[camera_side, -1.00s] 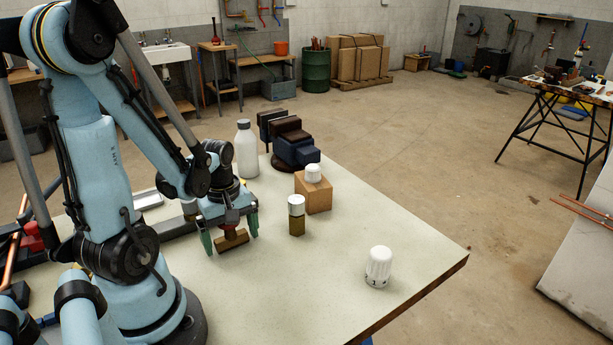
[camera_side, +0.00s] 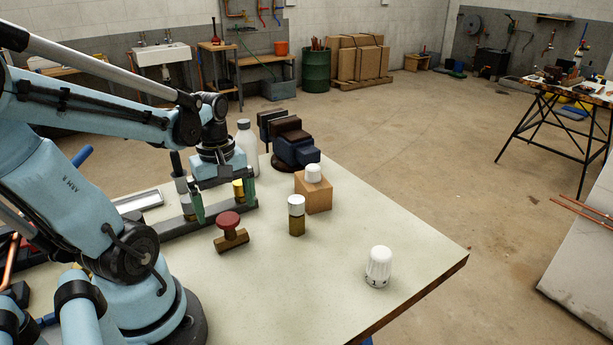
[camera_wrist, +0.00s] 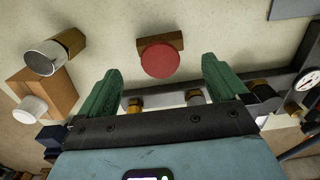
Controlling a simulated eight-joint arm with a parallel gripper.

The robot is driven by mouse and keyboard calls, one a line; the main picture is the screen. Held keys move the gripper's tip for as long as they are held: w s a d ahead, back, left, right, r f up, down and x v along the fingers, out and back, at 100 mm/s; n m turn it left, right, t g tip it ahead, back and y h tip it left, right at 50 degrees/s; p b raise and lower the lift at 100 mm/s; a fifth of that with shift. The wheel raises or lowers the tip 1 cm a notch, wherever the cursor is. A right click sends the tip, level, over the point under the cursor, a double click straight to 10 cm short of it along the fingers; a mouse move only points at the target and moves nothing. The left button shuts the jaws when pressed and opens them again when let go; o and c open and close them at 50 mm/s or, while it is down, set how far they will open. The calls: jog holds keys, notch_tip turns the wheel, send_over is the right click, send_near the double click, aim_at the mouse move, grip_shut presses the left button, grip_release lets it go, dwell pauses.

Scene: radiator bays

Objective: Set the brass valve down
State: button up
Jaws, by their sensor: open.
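The brass valve (camera_side: 231,239) with a round red handle stands upright on the pale bench top, its brass body resting on the surface. In the wrist view its red handle (camera_wrist: 161,61) shows from above, beyond and between my fingertips. My gripper (camera_side: 225,196) is open and empty, raised above and behind the valve in the side view, apart from it. In the wrist view its green fingers (camera_wrist: 164,72) are spread wide with nothing between them.
A white-capped brass piece (camera_side: 296,215) stands right of the valve. A wooden block (camera_side: 314,195) with a white knob is behind it. A dark rail (camera_side: 185,225) with fittings lies behind the valve. The front middle bench is clear.

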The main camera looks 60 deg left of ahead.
aim_at(228, 218)
jog(key=shift+r, duration=1.75)
jog(key=w+d+r+m+t, duration=0.1)
jog(key=w+d+m+t, duration=0.6)
jog(key=w+d+m, duration=0.3)
jog(key=d+m, duration=0.4)
jog(key=m, duration=0.4)
jog(key=shift+r, duration=0.15)
